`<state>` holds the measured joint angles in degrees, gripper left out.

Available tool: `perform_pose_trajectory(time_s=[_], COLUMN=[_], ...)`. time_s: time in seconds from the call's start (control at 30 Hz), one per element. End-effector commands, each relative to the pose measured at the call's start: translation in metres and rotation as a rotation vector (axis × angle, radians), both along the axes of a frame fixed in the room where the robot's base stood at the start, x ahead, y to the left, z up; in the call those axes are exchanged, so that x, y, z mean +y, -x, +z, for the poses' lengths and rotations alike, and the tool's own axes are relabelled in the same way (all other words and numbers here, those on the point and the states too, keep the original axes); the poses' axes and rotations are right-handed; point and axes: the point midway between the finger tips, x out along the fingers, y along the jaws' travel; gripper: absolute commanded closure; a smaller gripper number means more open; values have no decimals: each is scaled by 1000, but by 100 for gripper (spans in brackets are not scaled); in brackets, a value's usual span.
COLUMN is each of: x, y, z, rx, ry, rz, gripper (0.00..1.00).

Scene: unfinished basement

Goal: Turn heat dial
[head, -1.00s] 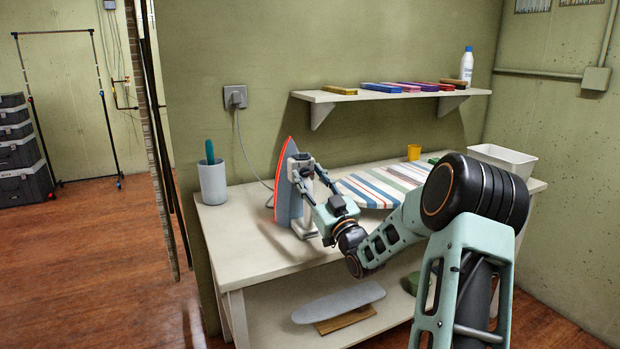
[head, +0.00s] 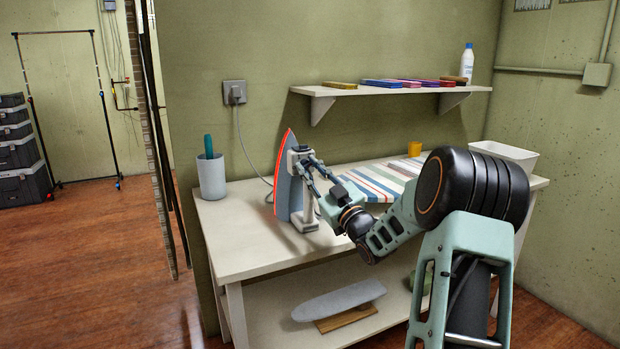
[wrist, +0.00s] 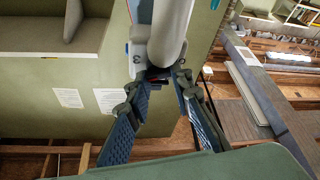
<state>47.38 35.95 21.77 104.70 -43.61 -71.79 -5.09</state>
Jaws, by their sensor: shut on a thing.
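The iron (head: 284,186) stands on its heel on the white table, its grey soleplate with a red rim facing left. My gripper (head: 302,163) reaches it from the right, with its fingers at the iron's light grey body. In the wrist view, the two dark finger links (wrist: 155,95) converge on a small dark part, apparently the heat dial (wrist: 157,73), below the rounded pale grey handle (wrist: 170,35). The gripper is shut on it. The dial is mostly hidden by the fingers, and its setting cannot be read.
A grey cup (head: 211,178) stands at the left, and a yellow cup and white bin (head: 505,155) at the right. A wall shelf (head: 385,90) hangs above. The cord (head: 243,145) runs to the outlet.

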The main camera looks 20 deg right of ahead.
Motion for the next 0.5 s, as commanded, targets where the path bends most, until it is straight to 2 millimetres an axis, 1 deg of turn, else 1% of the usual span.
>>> perform_pose_trajectory(time_s=[0.03, 0.13, 0.43, 0.47, 0.5], x=[0, 0, 0, 0, 0], y=[0, 0, 0, 0, 0], z=[-3, -1, 0, 0, 0], rx=[-1, 0, 1, 1, 1], ry=[22, 46, 49, 49, 49], rz=[0, -1, 0, 0, 0], gripper=[100, 100, 100, 77, 73])
